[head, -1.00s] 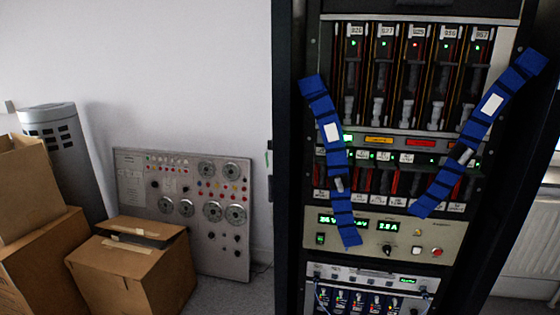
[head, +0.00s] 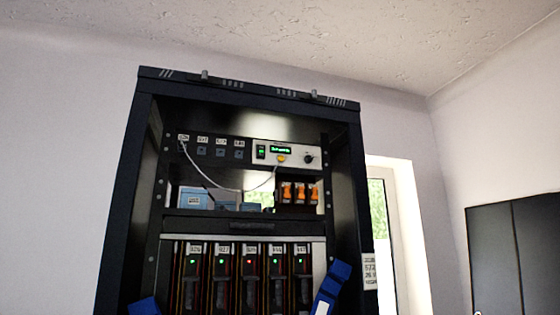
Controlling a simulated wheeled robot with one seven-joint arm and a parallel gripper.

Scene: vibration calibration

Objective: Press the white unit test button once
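A white unit (head: 268,148) sits in the upper right of the black rack in the head view. A small yellow button or plug (head: 281,158) is below the display. A white cable (head: 262,184) hangs near it and seems to end there. Any label reading test is too small to read. My gripper is not in view.
The black rack (head: 143,171) stands against a pale wall. Below the unit are orange-handled breakers (head: 300,193) and a row of modules with lights (head: 249,275). Blue strap-like pieces (head: 333,284) show at the bottom. A window (head: 380,215) and dark cabinet (head: 515,250) are at right.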

